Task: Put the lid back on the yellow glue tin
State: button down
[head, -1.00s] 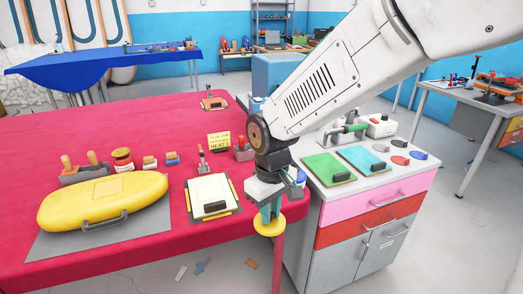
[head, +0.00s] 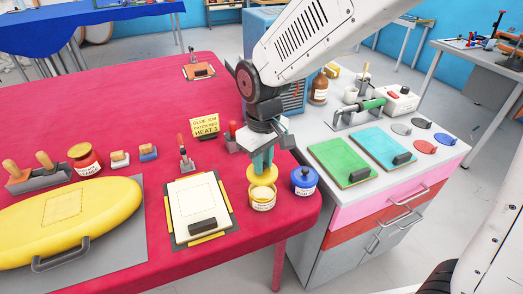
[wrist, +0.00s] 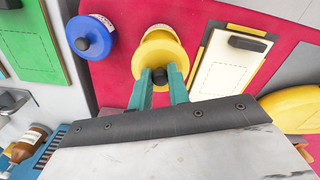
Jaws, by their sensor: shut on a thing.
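The yellow glue tin (head: 262,201) stands upright near the front right corner of the red table, its pale label facing the head camera. My gripper (head: 263,165) is shut on the knob of the yellow lid (head: 261,175) and holds it level over the tin. I cannot tell whether lid and rim touch.
A blue-lidded tin (head: 304,180) stands close to the right. A clipboard (head: 214,230) lies to the left, with a yellow sign (head: 205,127) behind. The table's edge is just in front. A cabinet (head: 358,204) with green and blue boards stands to the right.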

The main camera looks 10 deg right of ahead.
jog(key=shift+f, duration=3.1)
jog(key=shift+s+f, duration=0.1)
jog(key=shift+f, duration=0.05)
jog(key=c, duration=0.8)
grip_release()
jog(key=shift+o, duration=0.2)
jog(key=shift+r, duration=3.5)
